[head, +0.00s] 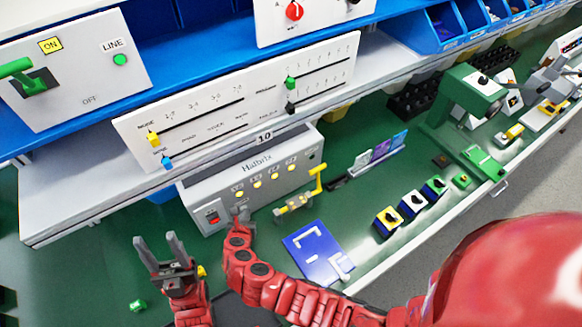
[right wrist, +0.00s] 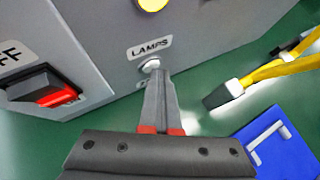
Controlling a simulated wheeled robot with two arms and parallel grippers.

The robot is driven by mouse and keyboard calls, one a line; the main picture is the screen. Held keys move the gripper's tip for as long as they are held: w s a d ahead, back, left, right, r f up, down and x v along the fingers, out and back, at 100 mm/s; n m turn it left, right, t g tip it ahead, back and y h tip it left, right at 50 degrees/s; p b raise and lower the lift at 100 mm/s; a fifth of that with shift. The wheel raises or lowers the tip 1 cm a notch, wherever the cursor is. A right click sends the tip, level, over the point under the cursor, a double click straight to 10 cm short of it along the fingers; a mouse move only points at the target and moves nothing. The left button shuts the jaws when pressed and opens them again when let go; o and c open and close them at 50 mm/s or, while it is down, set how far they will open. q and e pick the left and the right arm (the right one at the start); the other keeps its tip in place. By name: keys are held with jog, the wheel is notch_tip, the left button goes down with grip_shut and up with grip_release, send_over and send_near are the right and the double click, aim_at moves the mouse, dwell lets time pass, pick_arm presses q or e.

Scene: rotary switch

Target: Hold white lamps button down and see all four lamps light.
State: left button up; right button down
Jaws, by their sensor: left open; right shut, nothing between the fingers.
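The grey box (head: 240,172) marked Halbrix stands on the green bench. The white lamps button (right wrist: 151,64) is on its front face under the LAMPS label (right wrist: 150,46). My right gripper (right wrist: 158,76) is shut and empty, with its tips at the button and seeming to touch it. How far the button is pressed I cannot tell. In the head view this gripper (head: 241,214) is at the box's lower front. The four lamps (head: 257,184) in a row look bright yellow; one shows partly in the right wrist view (right wrist: 152,3). My left gripper (head: 161,252) is open and empty, left of the box.
A red rocker switch (right wrist: 50,90) is left of the button. Slider panels (head: 240,105) are above. Bench space left of the box is mostly clear.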

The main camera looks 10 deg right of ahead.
jog(key=shift+s, duration=0.1)
dwell(0.3)
jog(key=shift+s+d+p, duration=0.3)
jog(key=shift+s, duration=0.4)
jog(key=shift+s, duration=0.3)
jog(key=shift+s+d+p, duration=0.15)
jog(key=shift+s+d, duration=0.1)
jog(key=shift+s, duration=0.45)
jog(key=shift+s+d+p, duration=0.1)
jog(key=shift+s+d, duration=0.15)
jog(key=shift+s, duration=0.4)
jog(key=shift+s+d+p, duration=0.15)
jog(key=shift+s+d, duration=0.1)
jog(key=shift+s, duration=0.45)
jog(key=shift+f, duration=0.1)
